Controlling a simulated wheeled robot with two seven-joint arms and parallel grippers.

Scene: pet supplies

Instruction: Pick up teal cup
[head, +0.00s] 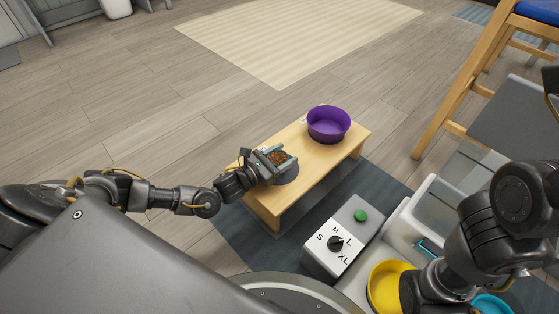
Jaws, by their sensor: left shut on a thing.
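My left gripper (275,162) is at the left part of the low wooden bench, shut on a small cup filled with brown kibble (280,158). Only slivers of teal show between the fingers, so most of the teal cup's wall is hidden. A grey round bowl (288,176) is right under and beside the gripper; I cannot tell whether the cup touches it. My right arm comes in at the right, over the yellow bowl, and its fingers do not show.
A purple bowl (328,125) stands on the right part of the bench (312,165). In front are a white dial box (340,236) with a green button, a yellow bowl (385,285) and a blue bowl (490,304). A wooden chair (440,110) is at the right. The floor behind the bench is clear.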

